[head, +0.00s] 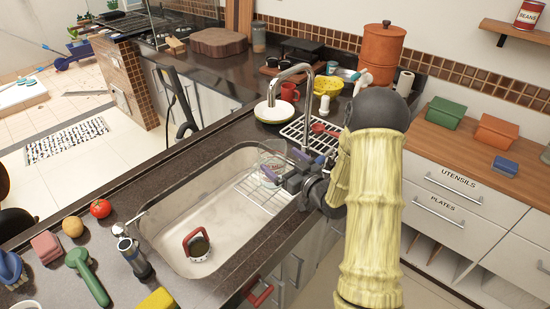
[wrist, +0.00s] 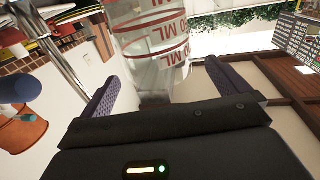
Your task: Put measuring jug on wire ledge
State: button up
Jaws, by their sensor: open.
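The measuring jug (wrist: 150,38) is clear with red bands and ML lettering. It stands between the spread finger pads of my gripper (wrist: 162,76) in the wrist view, and its upper or lower end is cut off by the frame. In the head view the jug (head: 271,158) shows faintly at the sink's right end, beside my gripper (head: 284,169), which is open. A wire ledge (head: 262,194) spans the sink's right end, just below the jug. I cannot tell whether the jug's base touches the wires. Another wire rack (head: 297,128) lies on the counter behind the tap.
The tap (head: 295,68) rises close behind my gripper. The sink basin (head: 185,205) holds a red-handled round item (head: 197,245). White bowls (head: 273,112) and a red mug (head: 290,92) stand behind. A tomato (head: 100,208) and several tools lie on the left counter.

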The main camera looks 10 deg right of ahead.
jog(key=b+v, duration=0.1)
jog(key=v, duration=0.5)
jog(key=shift+s+d, duration=0.2)
jog(key=shift+s, duration=0.15)
jog(key=s+m+g+h, duration=0.1)
jog(key=s+g+h, duration=0.1)
jog(key=s+f+m+g+h, duration=0.1)
jog(key=s+g+h, duration=0.1)
jog(key=g+h, duration=0.1)
jog(key=s+a+m+g+h, duration=0.1)
jog(key=s+g+h, duration=0.1)
jog(key=g, duration=0.1)
jog(key=shift+f+h, duration=0.3)
jog(key=shift+f, duration=0.1)
jog(key=s+a+m+g, duration=0.1)
jog(key=s+a+g, duration=0.1)
jog(key=s, duration=0.4)
jog(key=s+a+r+m+g, duration=0.1)
jog(key=s+a+g, duration=0.1)
jog(key=s, duration=0.5)
jog(key=shift+a+g, duration=0.25)
jog(key=shift+g, duration=0.55)
jog(key=shift+w+r, duration=0.1)
jog(key=shift+r, duration=0.05)
